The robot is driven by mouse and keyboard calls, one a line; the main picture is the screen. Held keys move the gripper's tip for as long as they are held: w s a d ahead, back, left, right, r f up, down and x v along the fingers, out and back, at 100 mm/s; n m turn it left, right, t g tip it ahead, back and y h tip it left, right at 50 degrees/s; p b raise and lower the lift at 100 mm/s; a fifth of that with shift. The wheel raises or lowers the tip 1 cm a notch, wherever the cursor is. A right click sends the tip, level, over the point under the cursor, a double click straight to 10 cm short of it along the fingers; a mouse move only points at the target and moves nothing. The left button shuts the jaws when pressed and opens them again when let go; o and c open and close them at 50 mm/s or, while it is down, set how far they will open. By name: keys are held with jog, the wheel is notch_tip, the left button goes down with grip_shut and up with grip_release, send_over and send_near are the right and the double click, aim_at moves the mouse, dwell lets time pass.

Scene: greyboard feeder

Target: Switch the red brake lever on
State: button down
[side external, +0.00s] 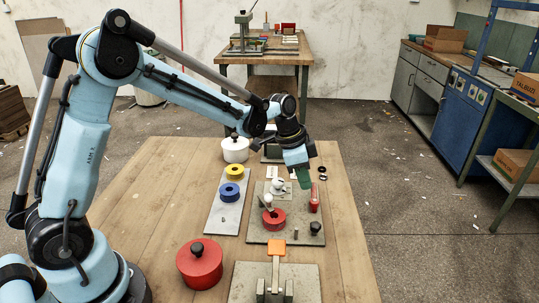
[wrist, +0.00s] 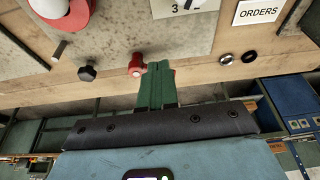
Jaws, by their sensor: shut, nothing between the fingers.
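The red brake lever (side external: 314,198) stands roughly upright at the right edge of the middle grey board (side external: 258,232). In the wrist view, a red rounded part (wrist: 137,63), which looks like the lever, shows just left of the fingers. A small bit of red also shows at their right edge. My gripper (side external: 304,178) has green fingers, pressed together and empty. It is just above and left of the lever's top in the side view; I cannot tell if they touch. The closed fingers (wrist: 154,85) hide part of the lever in the wrist view.
On the middle board are a red ring (side external: 274,219), a white-knobbed part (side external: 278,186) and a black knob (side external: 315,228). An orange-handled lever (side external: 276,247) stands in front. A red pot (side external: 199,264) and a plate with yellow and blue rings (side external: 231,190) are left. Bare table lies right.

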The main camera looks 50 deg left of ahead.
jog(key=shift+w+m, duration=0.15)
jog(key=shift+m, duration=0.25)
jog(key=m, duration=0.1)
jog(key=w+m, duration=0.1)
jog(key=m+g, duration=0.1)
jog(key=shift+w+d+m+h, duration=0.2)
jog(key=shift+d+m+h, duration=0.05)
jog(key=shift+m+h, duration=0.15)
jog(key=m, duration=0.2)
jog(key=w+d+m+g, duration=0.1)
jog(key=m, duration=0.1)
jog(key=shift+w+d+m+g, duration=0.1)
jog(key=shift+w+m+g, duration=0.05)
jog(key=shift+m+g, duration=0.15)
jog(key=shift+d+m, duration=0.15)
jog(key=shift+m, duration=0.15)
jog(key=shift+w+d, duration=0.3)
jog(key=shift+d, duration=0.4)
jog(key=shift+a, duration=0.1)
